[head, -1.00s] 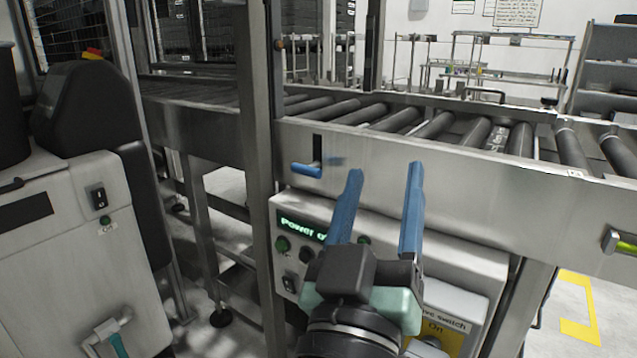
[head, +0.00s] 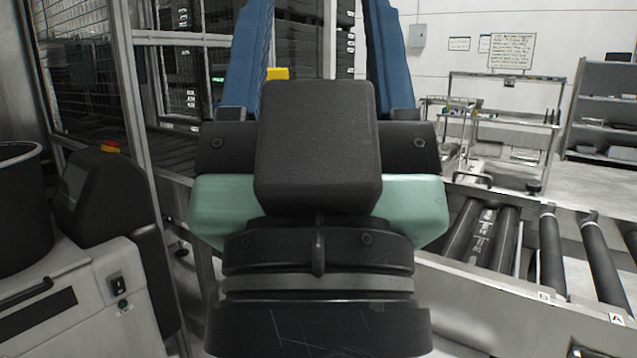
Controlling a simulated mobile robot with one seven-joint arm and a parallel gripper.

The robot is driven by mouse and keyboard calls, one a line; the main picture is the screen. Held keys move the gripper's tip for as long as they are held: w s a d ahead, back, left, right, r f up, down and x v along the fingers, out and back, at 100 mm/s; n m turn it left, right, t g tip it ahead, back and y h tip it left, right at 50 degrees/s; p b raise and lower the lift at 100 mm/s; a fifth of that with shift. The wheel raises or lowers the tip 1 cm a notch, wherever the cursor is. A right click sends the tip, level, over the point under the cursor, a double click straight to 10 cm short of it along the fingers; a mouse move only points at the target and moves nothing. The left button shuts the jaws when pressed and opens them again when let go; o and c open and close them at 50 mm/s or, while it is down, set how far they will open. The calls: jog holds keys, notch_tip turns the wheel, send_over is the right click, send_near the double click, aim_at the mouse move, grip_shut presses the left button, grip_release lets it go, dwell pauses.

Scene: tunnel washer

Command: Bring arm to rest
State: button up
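My gripper (head: 318,40) fills the middle of the head view, close to the camera and pointing up and away. Its two blue fingers stand wide apart, and the tips run out of the top of the picture. I see nothing held between the visible parts of the fingers. My gripper's dark and pale green body hides the control panel and much of the conveyor behind it.
A roller conveyor (head: 478,286) runs across behind my gripper to the right. A grey cabinet (head: 75,318) with a switch stands at the left, by a dark machine with a red button (head: 109,147). Shelves (head: 605,110) stand at the back right.

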notch_tip(320, 180, up, 18)
jog(key=p, duration=1.6)
jog(key=shift+r, duration=0.25)
jog(key=shift+c, duration=0.2)
